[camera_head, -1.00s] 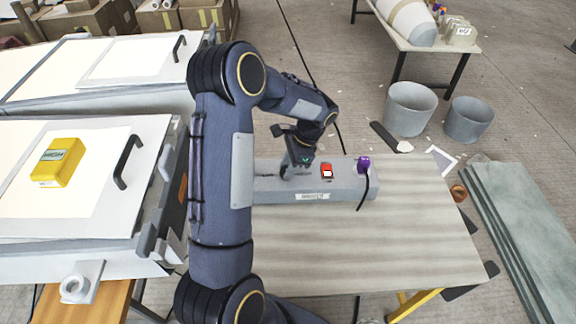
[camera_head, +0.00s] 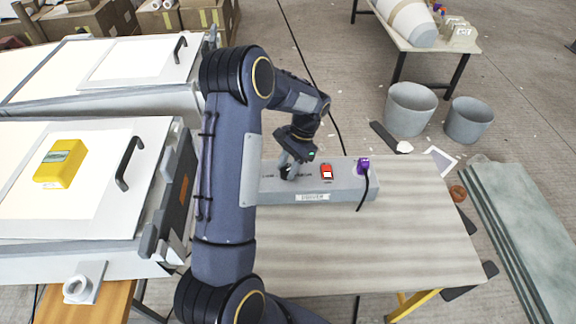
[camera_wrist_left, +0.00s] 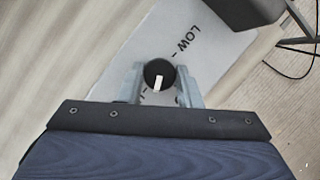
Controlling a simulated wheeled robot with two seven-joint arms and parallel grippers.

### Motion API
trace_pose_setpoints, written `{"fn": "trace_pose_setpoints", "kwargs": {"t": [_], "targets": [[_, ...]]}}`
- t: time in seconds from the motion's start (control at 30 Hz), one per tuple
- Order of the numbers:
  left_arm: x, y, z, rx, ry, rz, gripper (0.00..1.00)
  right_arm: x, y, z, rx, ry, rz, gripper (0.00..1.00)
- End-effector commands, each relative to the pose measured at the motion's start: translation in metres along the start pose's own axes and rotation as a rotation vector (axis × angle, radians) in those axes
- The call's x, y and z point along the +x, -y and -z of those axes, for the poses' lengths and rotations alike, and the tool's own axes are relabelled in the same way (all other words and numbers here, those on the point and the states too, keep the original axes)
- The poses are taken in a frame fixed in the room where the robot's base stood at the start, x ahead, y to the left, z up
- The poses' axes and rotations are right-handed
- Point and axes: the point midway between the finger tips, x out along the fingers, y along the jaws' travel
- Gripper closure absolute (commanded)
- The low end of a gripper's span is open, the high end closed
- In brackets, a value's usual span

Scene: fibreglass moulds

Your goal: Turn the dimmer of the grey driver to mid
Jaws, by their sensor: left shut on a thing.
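The grey driver (camera_head: 332,190) is a long box on the wooden table, labelled on its front. It has a red switch (camera_head: 327,171) and a purple plug (camera_head: 363,166) with a black cable towards its right end. My left gripper (camera_head: 287,170) is at the driver's top, left of the red switch. In the left wrist view its two fingers are shut on the round black dimmer knob (camera_wrist_left: 157,69), one on each side. The knob has a white pointer mark. "LOW" is printed beside it on the grey top (camera_wrist_left: 205,48); other lettering is partly hidden. My right gripper is not in view.
The table (camera_head: 400,240) is bare in front and to the right of the driver. A mould with a black handle (camera_head: 130,163) and a yellow box (camera_head: 60,163) stand at left. Two grey buckets (camera_head: 410,112) stand on the floor behind.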

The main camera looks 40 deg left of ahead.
Motion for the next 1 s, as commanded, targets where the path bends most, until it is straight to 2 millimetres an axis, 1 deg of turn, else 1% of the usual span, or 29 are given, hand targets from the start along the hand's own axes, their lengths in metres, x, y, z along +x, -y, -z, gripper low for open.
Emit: {"fn": "trace_pose_setpoints", "kwargs": {"t": [0.7, 1.0], "targets": [[-0.0005, 0.0044, -0.0015, -0.630, -0.002, -0.261, 0.92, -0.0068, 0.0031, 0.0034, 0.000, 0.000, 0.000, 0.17], [0.0004, 0.0054, -0.0027, -0.859, -0.001, -0.356, 0.92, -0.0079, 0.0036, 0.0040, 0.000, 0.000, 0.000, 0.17]]}}
